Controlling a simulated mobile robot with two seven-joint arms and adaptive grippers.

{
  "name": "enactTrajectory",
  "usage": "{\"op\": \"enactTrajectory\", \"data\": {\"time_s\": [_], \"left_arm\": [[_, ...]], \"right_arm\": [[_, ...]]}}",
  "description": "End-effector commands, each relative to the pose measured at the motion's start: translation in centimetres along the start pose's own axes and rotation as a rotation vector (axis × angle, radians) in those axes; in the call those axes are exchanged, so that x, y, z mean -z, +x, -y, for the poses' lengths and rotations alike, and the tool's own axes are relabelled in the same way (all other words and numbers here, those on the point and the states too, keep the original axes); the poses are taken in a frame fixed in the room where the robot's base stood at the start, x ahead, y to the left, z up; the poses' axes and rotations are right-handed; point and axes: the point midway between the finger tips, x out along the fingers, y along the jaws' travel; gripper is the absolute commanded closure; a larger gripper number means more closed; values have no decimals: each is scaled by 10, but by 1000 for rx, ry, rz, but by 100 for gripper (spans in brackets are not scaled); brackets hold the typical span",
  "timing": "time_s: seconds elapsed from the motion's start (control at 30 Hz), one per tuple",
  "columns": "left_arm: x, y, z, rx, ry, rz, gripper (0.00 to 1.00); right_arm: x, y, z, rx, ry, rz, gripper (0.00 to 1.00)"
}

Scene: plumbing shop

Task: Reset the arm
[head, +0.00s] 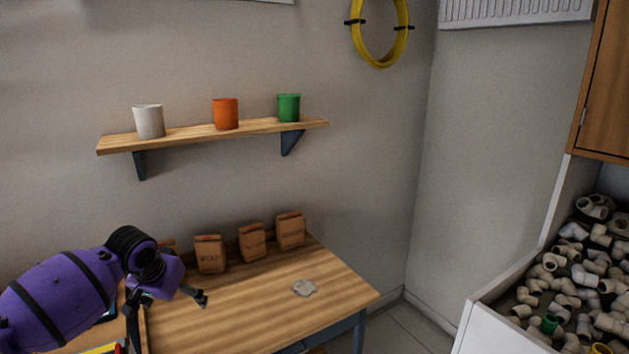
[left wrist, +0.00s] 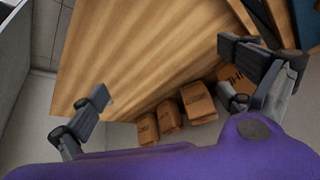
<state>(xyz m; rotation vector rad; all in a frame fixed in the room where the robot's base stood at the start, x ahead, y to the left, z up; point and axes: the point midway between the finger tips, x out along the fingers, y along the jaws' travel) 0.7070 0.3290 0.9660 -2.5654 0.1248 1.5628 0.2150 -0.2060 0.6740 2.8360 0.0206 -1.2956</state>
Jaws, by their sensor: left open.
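My left gripper (head: 170,320) is over the left part of the wooden table (head: 250,310), its purple arm coming in from the left. In the left wrist view, the gripper (left wrist: 165,75) has its two fingers spread wide with nothing between them. The table top (left wrist: 150,45) shows behind the fingers in that view. My right arm and gripper show in neither view.
Several brown paper bags (head: 252,242) stand along the table's back edge. White, orange (head: 225,114) and green cups stand on the wall shelf (head: 190,134). A bin of pipe fittings (head: 580,290) is at right.

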Motion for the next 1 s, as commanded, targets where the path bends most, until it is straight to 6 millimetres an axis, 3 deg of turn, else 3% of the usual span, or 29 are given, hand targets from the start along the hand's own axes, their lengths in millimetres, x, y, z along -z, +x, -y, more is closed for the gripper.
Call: {"op": "enactTrajectory", "data": {"time_s": [0.03, 0.17, 0.37, 0.5, 0.63, 0.87, 1.0], "left_arm": [[-6, 16, -20, -19, 48, -48, 4], [-20, 42, -59, -50, 147, -178, 4], [-80, 73, -129, -113, 242, -355, 4], [-142, 76, -171, -138, 251, -467, 4], [-205, 69, -195, -130, 219, -531, 4], [-328, 42, -208, -60, 93, -526, 4], [-412, 27, -210, -17, -18, -428, 4]], "right_arm": [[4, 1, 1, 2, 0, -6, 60], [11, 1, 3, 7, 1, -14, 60], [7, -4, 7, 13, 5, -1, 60], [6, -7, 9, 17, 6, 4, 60], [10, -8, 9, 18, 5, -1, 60], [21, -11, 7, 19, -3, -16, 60], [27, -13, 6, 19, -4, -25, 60]]}}
